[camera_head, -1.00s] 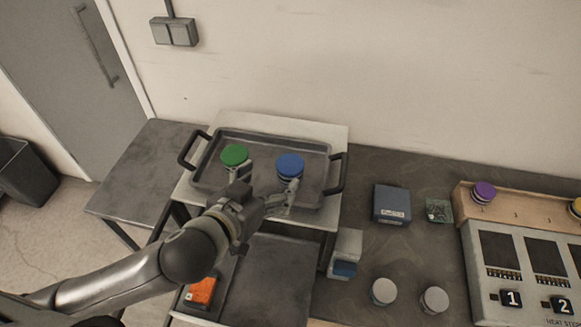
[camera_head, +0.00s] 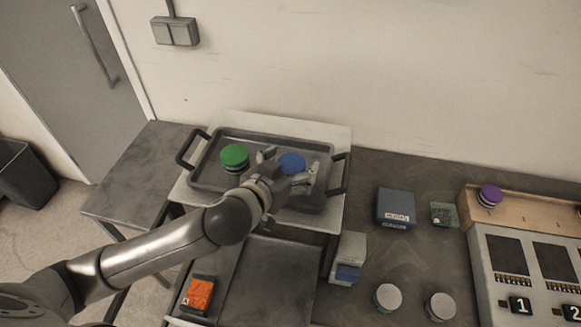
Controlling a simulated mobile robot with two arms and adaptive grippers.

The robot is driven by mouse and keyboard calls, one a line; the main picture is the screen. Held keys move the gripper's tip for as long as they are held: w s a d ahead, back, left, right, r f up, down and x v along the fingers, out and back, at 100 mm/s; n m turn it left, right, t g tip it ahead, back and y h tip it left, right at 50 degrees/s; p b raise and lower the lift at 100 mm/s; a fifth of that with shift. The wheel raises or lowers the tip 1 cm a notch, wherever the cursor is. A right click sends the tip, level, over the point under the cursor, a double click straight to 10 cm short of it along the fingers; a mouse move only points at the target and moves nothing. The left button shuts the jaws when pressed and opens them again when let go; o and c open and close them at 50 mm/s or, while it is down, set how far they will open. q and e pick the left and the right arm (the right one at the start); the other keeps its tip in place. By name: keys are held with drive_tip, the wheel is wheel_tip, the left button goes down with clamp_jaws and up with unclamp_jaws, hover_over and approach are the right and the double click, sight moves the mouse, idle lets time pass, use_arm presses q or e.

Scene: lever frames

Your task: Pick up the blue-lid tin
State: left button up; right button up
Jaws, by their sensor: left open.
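The blue-lid tin (camera_head: 292,162) stands in the right half of a dark tray (camera_head: 258,137) with two side handles. Only its blue lid shows well, and its body is mostly hidden behind my gripper. My left gripper (camera_head: 291,163) is open, with one finger to the left of the blue lid and the other to its right. I cannot tell whether the fingers touch the tin. A green-lid tin (camera_head: 234,156) stands in the same tray to the left. My right gripper is not in view.
The tray rests on a raised light stand (camera_head: 335,133) near the wall. To the right are a dark blue box (camera_head: 396,206), a small green board (camera_head: 443,214), two grey-lid tins (camera_head: 388,297) and a numbered panel (camera_head: 500,247). An orange item (camera_head: 199,294) lies at the front.

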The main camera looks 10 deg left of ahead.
use_arm(q)
drive_tip(key=shift+w+f, duration=0.1)
drive_tip(key=shift+w, duration=0.05)
drive_tip(key=shift+c, duration=0.5)
drive_tip(key=c, duration=0.9)
drive_tip(key=shift+c, duration=1)
drive_tip(key=shift+r, duration=0.2)
